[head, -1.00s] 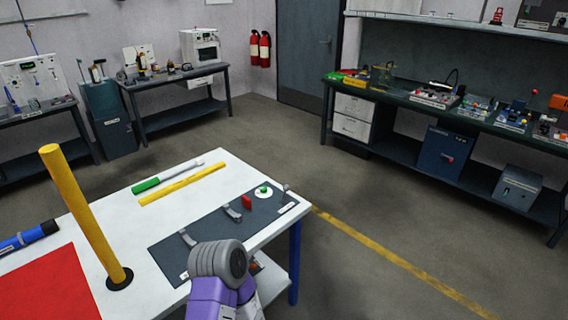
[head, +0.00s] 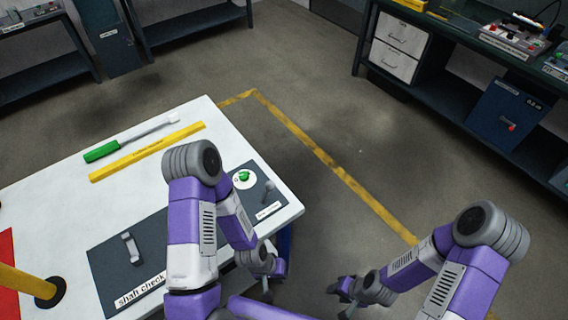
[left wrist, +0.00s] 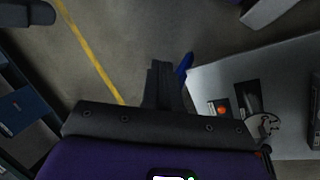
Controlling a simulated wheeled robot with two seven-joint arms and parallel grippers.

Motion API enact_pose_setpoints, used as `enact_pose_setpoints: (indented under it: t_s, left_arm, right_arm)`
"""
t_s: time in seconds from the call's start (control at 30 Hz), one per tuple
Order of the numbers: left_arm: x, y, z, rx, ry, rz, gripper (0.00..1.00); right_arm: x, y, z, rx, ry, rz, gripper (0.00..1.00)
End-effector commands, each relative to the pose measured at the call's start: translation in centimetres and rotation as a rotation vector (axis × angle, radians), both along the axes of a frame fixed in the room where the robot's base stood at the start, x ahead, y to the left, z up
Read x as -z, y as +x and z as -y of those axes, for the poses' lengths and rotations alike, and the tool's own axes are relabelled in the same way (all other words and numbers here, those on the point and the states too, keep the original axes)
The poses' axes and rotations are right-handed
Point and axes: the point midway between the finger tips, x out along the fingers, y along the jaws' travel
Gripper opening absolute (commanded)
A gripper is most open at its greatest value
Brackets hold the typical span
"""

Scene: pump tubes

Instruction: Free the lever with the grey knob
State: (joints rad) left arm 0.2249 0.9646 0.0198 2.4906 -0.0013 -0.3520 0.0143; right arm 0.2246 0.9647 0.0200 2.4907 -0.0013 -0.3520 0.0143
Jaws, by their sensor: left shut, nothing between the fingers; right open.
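The lever with the grey knob (head: 269,187) is at the right end of the dark mat on the white table, near a small white label. Whether anything blocks it is too small to tell. My left gripper (head: 267,292) is past the table's front right corner, low and apart from the lever; my left arm bends over the mat. Its fingers (left wrist: 160,82) are shut and empty in the left wrist view. My right gripper (head: 346,300) is open, low over the floor, to the right of the left gripper and clear of the table.
A green button on a white disc (head: 244,179) is beside the lever. A grey bracket (head: 132,248) stands on the mat (head: 105,265). A green-handled tool (head: 102,151) and yellow bar (head: 148,152) lie behind. A yellow post (head: 20,281) stands left. Floor to the right is free.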

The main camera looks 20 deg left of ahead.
Motion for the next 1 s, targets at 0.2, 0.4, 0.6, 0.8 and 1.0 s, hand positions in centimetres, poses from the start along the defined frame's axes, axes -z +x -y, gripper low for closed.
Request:
enact_pose_setpoints:
  t_s: [0.2, 0.4, 0.6, 0.8, 1.0]
  left_arm:
    - [0.0, 0.0, 0.0, 0.000, 0.000, -0.001, 0.00]
    - [-1.5, 0.0, 0.0, 0.001, 0.000, -0.001, 0.00]
    - [-7.1, 0.1, 0.1, 0.012, -0.002, 0.003, 0.00]
    - [-13.4, 0.9, 0.8, 0.123, -0.015, 0.029, 0.00]
    - [-18.8, 4.6, 3.8, 0.773, -0.063, 0.183, 0.00]
  right_arm:
    - [0.0, -0.1, 0.0, 0.001, 0.000, -0.001, 0.43]
    - [-1.5, 0.0, 0.0, 0.001, 0.000, 0.000, 0.43]
    - [-7.0, 0.0, 0.0, 0.000, 0.000, 0.000, 0.43]
    - [-13.3, 0.1, 0.0, 0.000, 0.000, 0.001, 0.43]
    - [-17.8, 0.1, 0.0, 0.000, 0.000, 0.001, 0.43]
